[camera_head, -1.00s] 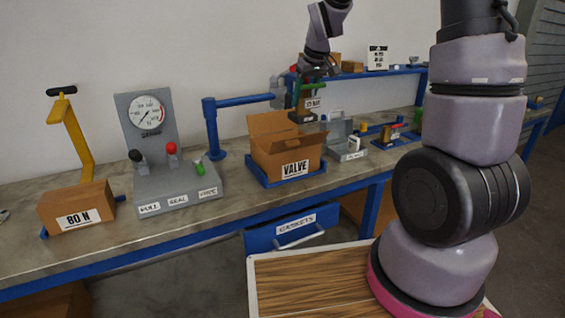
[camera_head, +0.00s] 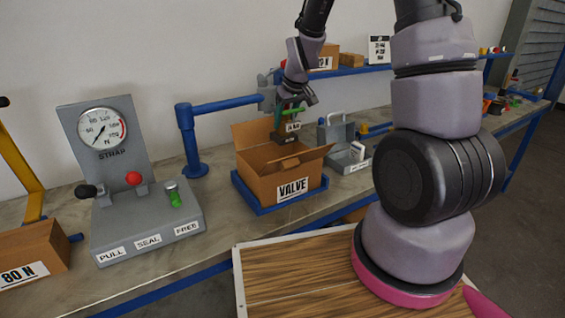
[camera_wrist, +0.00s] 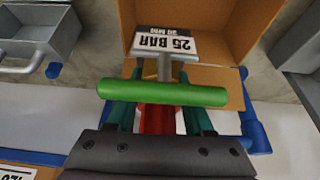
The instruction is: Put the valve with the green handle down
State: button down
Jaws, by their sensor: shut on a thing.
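The valve's green handle (camera_wrist: 162,92) lies across the mouth of my gripper (camera_wrist: 160,118) in the wrist view, with a grey stem and a "25 BAR" tag (camera_wrist: 165,43) beyond it. In the head view my gripper (camera_head: 291,108) is shut on the valve (camera_head: 286,136) and holds it at the open cardboard box marked VALVE (camera_head: 293,188). The valve's dark lower end is at the box's opening. Whether it touches the box floor is hidden. The box stands in a blue tray (camera_head: 243,194) on the bench.
A gauge stand (camera_head: 146,222) with levers is left of the box, and a blue post with an arm (camera_head: 190,150) stands behind. A grey open case (camera_head: 343,157) is to the right. A blue shelf (camera_head: 350,72) runs behind.

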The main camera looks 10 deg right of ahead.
aim_at(294, 128)
notch_tip(294, 128, down, 13)
jog(key=shift+f, duration=0.15)
dwell(0.4)
jog(key=shift+f, duration=0.1)
jog(key=shift+c, duration=1.4)
grip_release()
jog(key=v, duration=1.2)
jog(key=shift+r, duration=0.25)
jog(key=s+d+r+m+t, duration=0.1)
jog(key=s+r+m, duration=0.3)
jog(key=s+r, duration=0.6)
jog(key=s+d+r+m+t, duration=0.2)
jog(key=s+r, duration=0.9)
jog(key=r, duration=0.6)
jog(key=shift+s+d+m+y, duration=0.3)
jog(key=shift+d+m, duration=0.1)
jog(key=shift+m, duration=0.5)
